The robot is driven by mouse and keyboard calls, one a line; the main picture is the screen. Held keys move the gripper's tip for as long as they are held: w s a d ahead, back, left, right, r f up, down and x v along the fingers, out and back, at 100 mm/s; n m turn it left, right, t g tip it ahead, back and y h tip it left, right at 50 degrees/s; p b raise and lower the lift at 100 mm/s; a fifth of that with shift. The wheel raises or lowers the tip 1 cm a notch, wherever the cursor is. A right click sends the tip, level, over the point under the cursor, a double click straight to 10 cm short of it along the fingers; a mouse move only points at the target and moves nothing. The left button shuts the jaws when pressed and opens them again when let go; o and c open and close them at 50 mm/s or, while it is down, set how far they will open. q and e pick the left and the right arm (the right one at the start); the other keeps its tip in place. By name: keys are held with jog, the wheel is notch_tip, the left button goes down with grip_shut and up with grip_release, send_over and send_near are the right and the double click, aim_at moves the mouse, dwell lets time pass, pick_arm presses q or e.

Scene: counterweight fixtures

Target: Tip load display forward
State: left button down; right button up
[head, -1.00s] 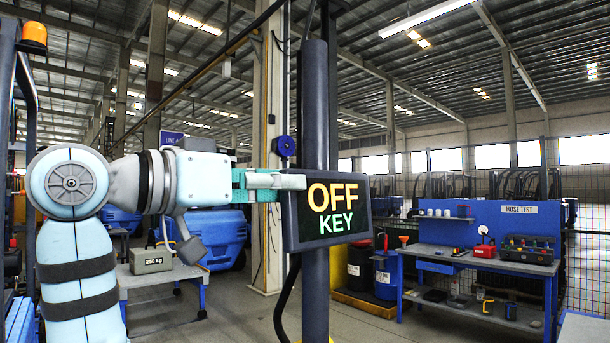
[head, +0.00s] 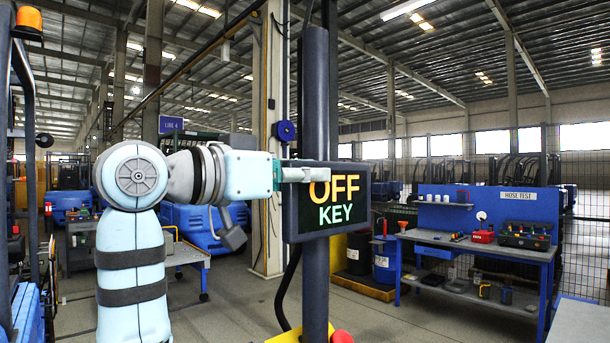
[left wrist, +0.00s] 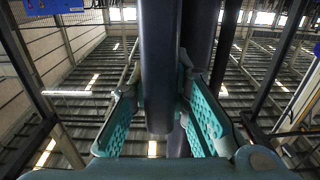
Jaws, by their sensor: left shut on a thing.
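The load display (head: 335,228) is a dark box on a dark upright post (head: 315,95); its lit face reads OFF in yellow-orange and KEY in green. My left gripper (head: 302,174) comes from the left and is shut on the display's left edge, near the top. One pale finger lies across the front of the face and covers part of the OFF lettering. In the left wrist view, the teal fingers stand on either side of the dark display edge (left wrist: 158,70). The display's back is hidden. My right gripper is not in view.
A blue hose test bench (head: 480,240) with tools stands at the right. A grey trolley (head: 185,255) is behind my left arm. A red rounded thing (head: 341,337) shows low beside the post.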

pick_arm(q)
jog(key=m, duration=0.2)
jog(key=shift+s+d+f+m, duration=0.2)
jog(key=shift+s+d+m, duration=0.1)
jog(key=c, duration=1.8)
grip_release()
jog(key=v, duration=1.2)
jog(key=shift+d, duration=0.1)
jog(key=shift+r, duration=0.15)
